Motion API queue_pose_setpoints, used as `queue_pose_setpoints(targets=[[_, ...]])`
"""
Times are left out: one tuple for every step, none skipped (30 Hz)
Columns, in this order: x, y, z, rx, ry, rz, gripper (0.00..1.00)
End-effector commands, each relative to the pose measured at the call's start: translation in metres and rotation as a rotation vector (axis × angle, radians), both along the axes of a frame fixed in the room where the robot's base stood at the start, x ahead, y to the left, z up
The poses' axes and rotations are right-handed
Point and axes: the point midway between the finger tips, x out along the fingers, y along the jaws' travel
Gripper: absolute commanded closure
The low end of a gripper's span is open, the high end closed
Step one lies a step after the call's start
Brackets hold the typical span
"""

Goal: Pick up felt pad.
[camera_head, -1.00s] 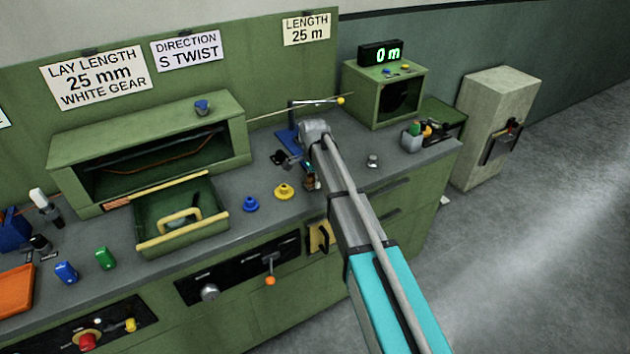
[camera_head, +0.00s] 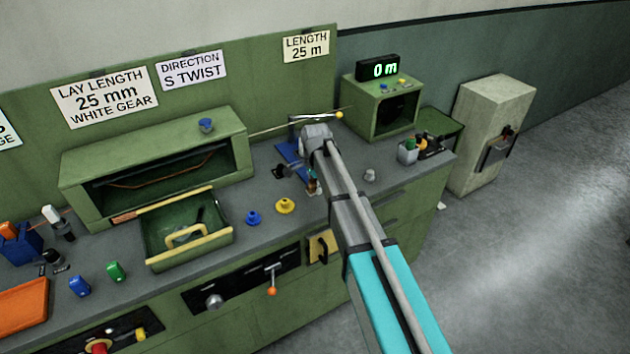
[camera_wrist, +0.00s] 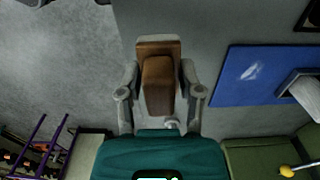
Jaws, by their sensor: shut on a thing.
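In the wrist view a brown, block-shaped piece, which I take to be the felt pad (camera_wrist: 158,85), sits between the two grey fingers of my gripper (camera_wrist: 160,92). The fingers are shut on it from both sides. In the head view my gripper (camera_head: 311,184) is over the bench, right of the yellow knob, and mostly hidden by my arm. Only a small brown bit of the pad shows there. I cannot tell how far it is above the bench top.
A blue plate (camera_wrist: 268,75) lies beside the gripper in the wrist view. Blue (camera_head: 253,217) and yellow (camera_head: 285,206) knobs stand left of it on the bench. A small grey part (camera_head: 370,175) stands to the right.

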Motion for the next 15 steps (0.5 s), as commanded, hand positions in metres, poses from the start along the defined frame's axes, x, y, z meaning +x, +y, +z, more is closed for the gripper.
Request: queue_pose_setpoints(targets=[[-0.008, -0.002, 0.013, 0.000, 0.000, 0.000, 1.00], [-0.011, -0.003, 0.017, 0.000, 0.000, 0.000, 1.00], [-0.015, -0.004, 0.021, 0.000, 0.000, 0.000, 1.00], [-0.017, -0.005, 0.025, 0.000, 0.000, 0.000, 1.00], [-0.020, -0.006, 0.028, 0.000, 0.000, 0.000, 1.00], [-0.032, -0.009, 0.031, 0.000, 0.000, 0.000, 1.00], [-0.039, -0.011, 0.034, 0.000, 0.000, 0.000, 1.00], [-0.045, -0.013, 0.036, 0.000, 0.000, 0.000, 1.00], [-0.052, -0.015, 0.040, 0.000, 0.000, 0.000, 1.00], [-0.058, -0.017, 0.042, 0.000, 0.000, 0.000, 1.00], [-0.063, -0.018, 0.044, 0.000, 0.000, 0.000, 1.00], [-0.069, -0.020, 0.047, 0.000, 0.000, 0.000, 1.00], [-0.073, -0.021, 0.049, 0.000, 0.000, 0.000, 1.00], [-0.077, -0.023, 0.051, 0.000, 0.000, 0.000, 1.00], [-0.082, -0.024, 0.053, 0.000, 0.000, 0.000, 1.00]])
